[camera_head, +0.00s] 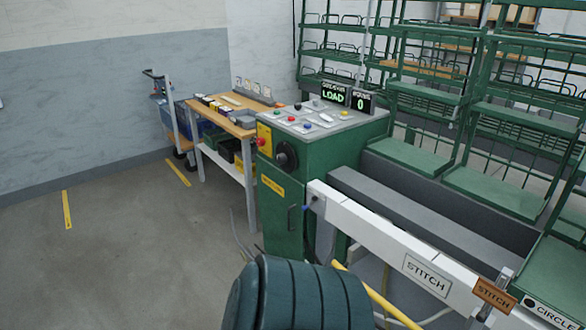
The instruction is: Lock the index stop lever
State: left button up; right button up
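I cannot tell for sure which part is the index stop lever. A small blue-tipped part (307,207) sits at the near left end of the white rail (375,237). A metal upright piece (502,282) stands near the rail's right end, beside a brown STITCH tag (494,293). The green control cabinet (283,208) has a black round knob (287,156) and a red button on its left face. Its display (334,95) reads LOAD and the one beside it (362,102) reads 0. Neither of my grippers is in view.
A dark ribbed rounded form fills the bottom centre and hides what is behind it. A yellow bar (378,297) slants below the rail. A wooden workbench (226,122) and a cart stand behind left; green racks (410,155) stand behind right. Floor at left is clear.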

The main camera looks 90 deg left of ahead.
aim_at(303, 208)
jog(key=u, duration=2.65)
